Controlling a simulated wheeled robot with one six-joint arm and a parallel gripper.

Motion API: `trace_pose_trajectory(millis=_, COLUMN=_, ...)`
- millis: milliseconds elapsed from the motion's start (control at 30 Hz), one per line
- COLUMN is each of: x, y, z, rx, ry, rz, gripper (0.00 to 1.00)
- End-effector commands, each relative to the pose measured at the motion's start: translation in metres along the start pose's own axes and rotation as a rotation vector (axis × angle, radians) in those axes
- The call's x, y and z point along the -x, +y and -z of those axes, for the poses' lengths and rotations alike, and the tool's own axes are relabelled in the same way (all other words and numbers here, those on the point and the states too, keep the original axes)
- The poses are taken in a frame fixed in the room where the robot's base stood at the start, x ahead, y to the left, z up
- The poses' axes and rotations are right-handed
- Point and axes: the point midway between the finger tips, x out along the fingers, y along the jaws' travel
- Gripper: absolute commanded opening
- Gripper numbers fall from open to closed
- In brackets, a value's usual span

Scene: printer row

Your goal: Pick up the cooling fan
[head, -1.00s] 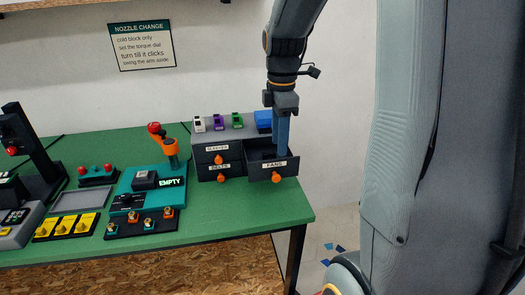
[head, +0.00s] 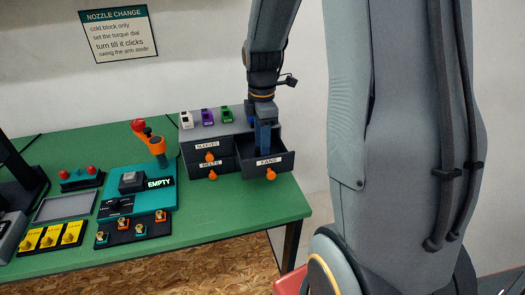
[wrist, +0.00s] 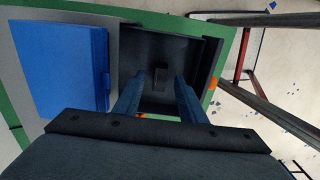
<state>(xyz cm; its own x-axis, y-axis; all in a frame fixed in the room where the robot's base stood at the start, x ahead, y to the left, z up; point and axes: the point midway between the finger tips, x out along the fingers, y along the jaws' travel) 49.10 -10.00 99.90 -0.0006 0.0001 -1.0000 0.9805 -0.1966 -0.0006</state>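The drawer (head: 262,167) labelled FANS stands open at the right of the small grey cabinet. In the wrist view a small dark block, probably the cooling fan (wrist: 161,76), lies on the dark drawer floor. My gripper (head: 264,148) points down into this drawer. In the wrist view my gripper (wrist: 157,82) has its two blue fingers apart, one to each side of the block, with nothing held. I cannot tell how far the fingertips are above the block. In the head view the drawer front and fingers hide the fan.
The drawer walls stand close around my fingers. Closed drawers labelled SLEEVES (head: 207,146) and BELTS (head: 210,165) are to the left. Small coloured items, including a purple one (head: 207,117), stand on the cabinet. A blue box (wrist: 62,68) lies beside the drawer.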

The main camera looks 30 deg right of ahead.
Motion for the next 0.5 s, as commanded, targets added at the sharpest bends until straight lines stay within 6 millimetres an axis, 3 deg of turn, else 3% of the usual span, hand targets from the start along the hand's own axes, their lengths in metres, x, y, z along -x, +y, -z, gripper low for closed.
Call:
trace_pose_trajectory(millis=133, x=-0.0109, y=-0.0006, z=0.0, rx=0.0, ry=0.0, rz=0.001, gripper=0.38)
trace_pose_trajectory(millis=367, x=-0.0124, y=0.0, z=0.0, rx=0.0, ry=0.0, rz=0.0, gripper=0.38)
trace_pose_trajectory(millis=500, x=-0.0123, y=0.0, z=0.0, rx=0.0, ry=0.0, rz=0.0, gripper=0.17)
